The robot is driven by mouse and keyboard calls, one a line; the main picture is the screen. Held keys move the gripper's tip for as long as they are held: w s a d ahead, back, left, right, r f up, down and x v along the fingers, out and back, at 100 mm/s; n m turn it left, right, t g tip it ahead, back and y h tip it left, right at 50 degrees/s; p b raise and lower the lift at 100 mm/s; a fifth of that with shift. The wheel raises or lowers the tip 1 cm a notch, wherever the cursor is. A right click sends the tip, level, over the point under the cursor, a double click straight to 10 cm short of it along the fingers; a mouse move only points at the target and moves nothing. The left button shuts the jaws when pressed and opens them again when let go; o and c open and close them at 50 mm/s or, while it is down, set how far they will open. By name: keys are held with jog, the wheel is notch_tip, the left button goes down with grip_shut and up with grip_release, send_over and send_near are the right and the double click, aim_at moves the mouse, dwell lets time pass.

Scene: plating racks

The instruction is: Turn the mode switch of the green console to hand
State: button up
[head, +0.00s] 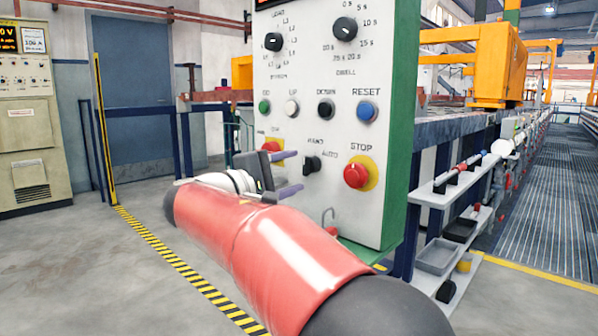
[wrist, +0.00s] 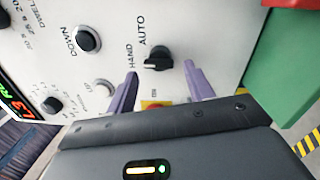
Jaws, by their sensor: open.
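The green console (head: 400,120) has a pale front panel and a green side. Its mode switch (head: 312,163) is a small black knob low on the panel, beside the labels HAND and AUTO. The switch also shows in the wrist view (wrist: 158,59); which label its handle points to is not clear. My gripper (head: 297,172) is open, with two purple fingers reaching toward the panel just left of the switch in the head view. In the wrist view the gripper (wrist: 161,68) has one finger on each side of the switch, with no visible contact.
The red STOP button (head: 355,175) on its yellow plate sits close to the right of the switch. Above are a black DOWN button (head: 326,109), a blue RESET button (head: 366,111) and dials. Shelves (head: 450,185) with bins stand right of the console. Open floor lies left.

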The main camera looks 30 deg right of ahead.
jog(key=v, duration=0.4)
jog(key=shift+s+a, duration=0.1)
jog(key=shift+a, duration=0.1)
jog(key=shift+f, duration=0.1)
jog(key=s+d+f+m+g+y+p, duration=0.1)
jog(key=s+d+f+y, duration=0.1)
jog(key=s+f+y, duration=0.85)
jog(key=s+a+f+m+y+p, duration=0.1)
jog(key=s+a+f+m+y, duration=0.4)
jog(key=s+f, duration=0.8)
jog(key=a+f+y, duration=0.2)
jog(key=a, duration=0.2)
jog(key=shift+s+a+t+p, duration=0.2)
jog(key=shift+s+t+p, duration=0.1)
jog(key=shift+t, duration=0.1)
